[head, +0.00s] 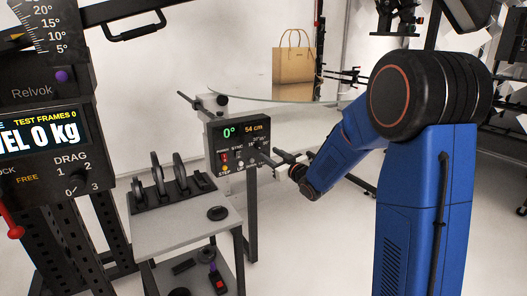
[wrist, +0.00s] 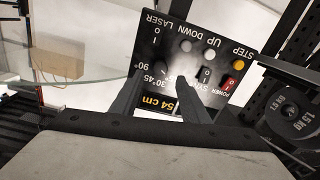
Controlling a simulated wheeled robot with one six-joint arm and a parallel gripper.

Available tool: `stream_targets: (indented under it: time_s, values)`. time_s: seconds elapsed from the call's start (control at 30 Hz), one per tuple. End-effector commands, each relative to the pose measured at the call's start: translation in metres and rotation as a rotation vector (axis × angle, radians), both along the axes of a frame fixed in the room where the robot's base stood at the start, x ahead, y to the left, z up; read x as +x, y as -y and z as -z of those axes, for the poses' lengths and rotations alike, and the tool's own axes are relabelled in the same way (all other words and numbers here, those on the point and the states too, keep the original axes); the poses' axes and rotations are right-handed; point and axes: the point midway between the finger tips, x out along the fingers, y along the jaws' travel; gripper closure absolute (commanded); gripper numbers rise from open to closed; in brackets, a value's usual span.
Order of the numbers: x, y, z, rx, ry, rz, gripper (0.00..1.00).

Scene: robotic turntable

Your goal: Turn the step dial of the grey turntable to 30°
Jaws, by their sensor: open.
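The grey turntable's black control panel (head: 218,148) faces me at the middle of the head view, with readouts of 0° and 54 cm. In the wrist view the panel (wrist: 218,62) appears upside down, with angle marks including 30°, 45° and 90° around the step dial's place. My gripper (head: 268,155) is open in front of the panel's right half. In the wrist view its two fingers (wrist: 160,82) reach to the panel on either side of the dial area; contact cannot be told.
A tan paper bag (head: 294,66) stands on the turntable's glass disc (head: 245,97). A small grey cart (head: 180,233) with black weights stands left of the panel. White floor is open behind.

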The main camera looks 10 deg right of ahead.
Motion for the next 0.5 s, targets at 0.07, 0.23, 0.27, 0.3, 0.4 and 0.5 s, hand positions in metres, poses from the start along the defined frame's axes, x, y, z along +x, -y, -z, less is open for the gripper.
stream_targets:
  time_s: [0.07, 0.23, 0.27, 0.3, 0.4, 0.5]
  values:
    - [0.014, -0.005, 0.001, 0.000, 0.000, -0.001, 0.58]
    - [0.037, -0.014, 0.000, -0.001, 0.000, -0.001, 0.58]
    - [0.041, -0.015, 0.001, -0.001, 0.000, -0.001, 0.58]
    - [0.044, -0.016, 0.000, 0.000, 0.000, 0.000, 0.58]
    - [0.051, -0.018, -0.001, -0.001, 0.001, 0.000, 0.58]
    - [0.055, -0.020, 0.000, -0.001, 0.000, 0.000, 0.58]
